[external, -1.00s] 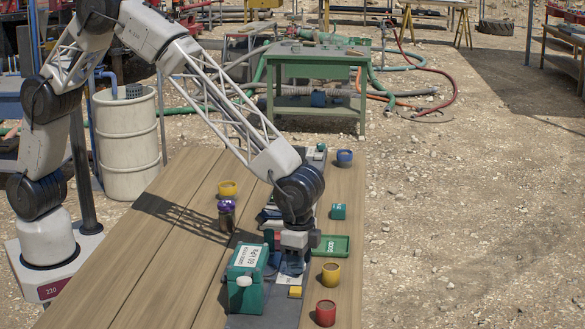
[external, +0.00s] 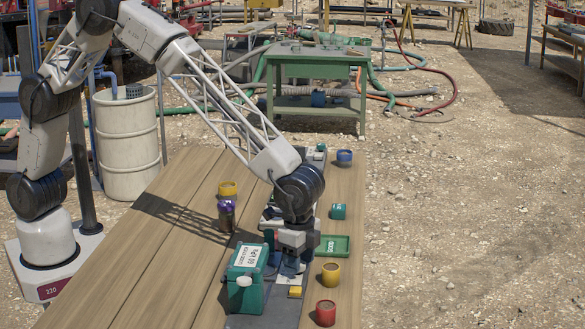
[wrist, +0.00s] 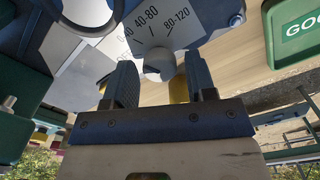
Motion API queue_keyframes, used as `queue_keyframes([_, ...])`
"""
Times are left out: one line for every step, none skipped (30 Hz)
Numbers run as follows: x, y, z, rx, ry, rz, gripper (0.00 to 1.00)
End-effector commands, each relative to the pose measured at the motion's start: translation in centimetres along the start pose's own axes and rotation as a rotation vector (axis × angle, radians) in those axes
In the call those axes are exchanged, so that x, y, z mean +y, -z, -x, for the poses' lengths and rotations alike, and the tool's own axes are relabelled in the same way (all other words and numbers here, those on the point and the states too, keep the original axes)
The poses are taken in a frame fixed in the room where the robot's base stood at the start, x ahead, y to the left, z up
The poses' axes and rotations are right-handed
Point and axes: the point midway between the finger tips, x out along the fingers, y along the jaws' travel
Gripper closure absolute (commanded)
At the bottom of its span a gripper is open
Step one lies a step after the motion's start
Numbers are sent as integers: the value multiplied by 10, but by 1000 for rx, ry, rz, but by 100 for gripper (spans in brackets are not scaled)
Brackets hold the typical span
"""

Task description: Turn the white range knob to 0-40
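The white range knob (wrist: 160,64) shows in the wrist view on a pale panel (wrist: 185,20) printed with "40-80" and "80-120". My gripper (wrist: 161,84) is open. Its two dark fingers stand to the left and right of the knob, with gaps visible on both sides. In the external view my gripper (external: 289,266) points down over the device, behind and right of the green box, and hides the knob.
The green box (external: 247,262), labelled 60 kPa, stands close left of my gripper. A green GOOD tray (external: 343,246) lies to the right. A yellow block (external: 295,291), a yellow cup (external: 331,273) and a red cup (external: 325,313) are nearby. A purple-topped jar (external: 226,214) stands behind left.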

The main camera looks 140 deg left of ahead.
Motion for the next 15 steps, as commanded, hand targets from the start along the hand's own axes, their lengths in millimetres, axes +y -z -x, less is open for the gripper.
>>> queue_keyframes([0,0,-1,-1,0,0,41])
queue_keyframes([0,0,-1,-1,0,0,40])
queue_keyframes([0,0,-1,-1,0,0,40])
queue_keyframes([0,0,-1,-1,0,0,40])
queue_keyframes([0,0,-1,-1,0,0,40])
queue_keyframes([0,0,-1,-1,0,0,40])
queue_keyframes([0,0,-1,-2,0,0,40])
queue_keyframes([0,0,-1,-2,0,0,40])
queue_keyframes([0,0,-1,-2,0,0,40])
queue_keyframes([0,0,-1,-2,0,0,40])
queue_keyframes([0,0,0,-2,0,0,40])
queue_keyframes([0,0,1,-2,0,0,40])
queue_keyframes([0,0,2,-1,0,0,40])
queue_keyframes([0,0,3,-2,0,0,40])
queue_keyframes([0,0,5,-1,0,0,40])
